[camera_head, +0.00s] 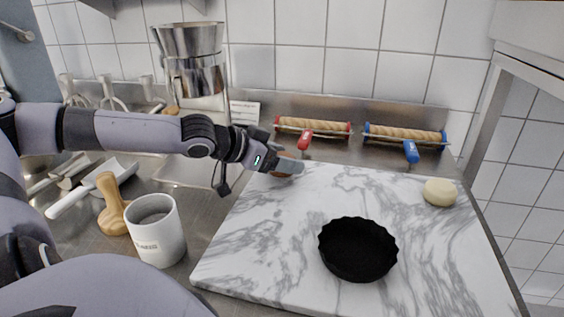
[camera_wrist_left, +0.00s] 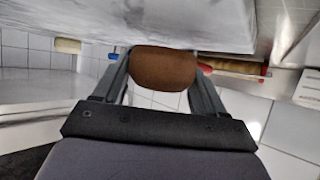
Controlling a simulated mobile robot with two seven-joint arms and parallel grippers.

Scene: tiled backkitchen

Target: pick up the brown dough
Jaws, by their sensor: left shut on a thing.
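The brown dough (camera_wrist_left: 164,69) is a rounded lump between the two fingers of my left gripper (camera_wrist_left: 160,82) in the left wrist view. The fingers touch it on both sides, so the gripper is shut on it. In the head view, my left gripper (camera_head: 285,165) is at the back left edge of the marble board (camera_head: 290,225), and only a little of the brown dough (camera_head: 284,155) shows past it. I cannot tell whether the dough touches the board. My right gripper is in neither view.
A black fluted tin (camera_head: 357,249) and a pale dough ball (camera_head: 439,192) are on the board. Red (camera_head: 313,128) and blue (camera_head: 405,136) rollers lie behind it. The board's middle is clear.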

